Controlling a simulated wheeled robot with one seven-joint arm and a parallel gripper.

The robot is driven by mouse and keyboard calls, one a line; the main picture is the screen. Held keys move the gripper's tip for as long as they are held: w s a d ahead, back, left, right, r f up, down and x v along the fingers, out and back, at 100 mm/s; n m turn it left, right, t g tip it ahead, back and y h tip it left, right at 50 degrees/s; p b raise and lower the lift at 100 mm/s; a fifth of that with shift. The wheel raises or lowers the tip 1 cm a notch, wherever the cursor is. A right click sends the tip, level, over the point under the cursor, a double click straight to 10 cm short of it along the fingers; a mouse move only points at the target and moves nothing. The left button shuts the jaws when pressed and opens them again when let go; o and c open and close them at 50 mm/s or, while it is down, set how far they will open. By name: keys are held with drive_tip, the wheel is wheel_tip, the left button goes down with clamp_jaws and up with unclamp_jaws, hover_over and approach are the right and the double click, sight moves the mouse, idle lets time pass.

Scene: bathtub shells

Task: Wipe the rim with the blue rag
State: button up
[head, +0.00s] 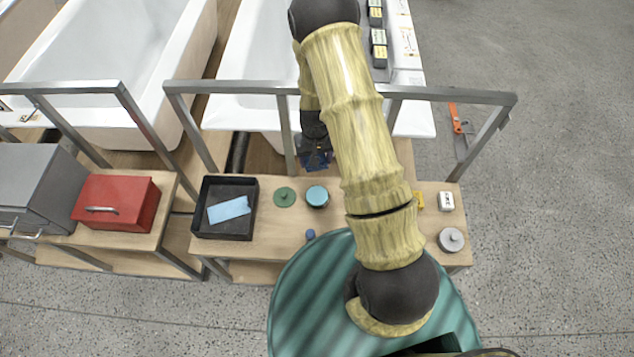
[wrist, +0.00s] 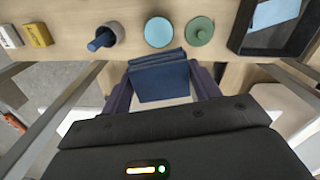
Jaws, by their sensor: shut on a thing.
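My gripper (head: 316,158) is shut on the blue rag (wrist: 160,78). In the wrist view the folded dark blue rag sits between the two fingers. In the head view the rag (head: 315,162) shows only in part below my arm. The white bathtub (head: 240,116) stands behind the bench, and its near rim is just left of my gripper. My arm covers part of this rim. A pale strip shows beneath the rag in the wrist view; I cannot tell whether the rag touches the rim.
A grey metal rail (head: 235,87) crosses before the tub. On the wooden bench (head: 265,240) are a black tray (head: 208,229) with a light-blue sheet, a green lid (head: 285,197), a blue round container (head: 317,196) and a grey lid (head: 451,239). A red toolbox (head: 116,202) stands left.

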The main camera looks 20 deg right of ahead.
wheel_tip(320, 180, down, 14)
drive_tip(key=m+b, duration=1.1)
drive_tip(key=b, duration=0.6)
drive_tip(key=shift+w+d+m, duration=0.15)
drive_tip(key=shift+d+m, duration=0.05)
drive_tip(key=shift+m, duration=0.2)
drive_tip(key=shift+r, duration=0.15)
drive_tip(key=shift+d, duration=0.1)
drive_tip(key=b, duration=0.4)
hover_over(317, 196)
drive_tip(key=f, duration=0.5)
drive_tip(key=shift+w, duration=0.25)
drive_tip(key=shift+s+f+b, duration=0.1)
drive_tip(key=shift+f+b, duration=0.45)
drive_tip(key=shift+b, duration=0.05)
drive_tip(key=shift+f, duration=0.55)
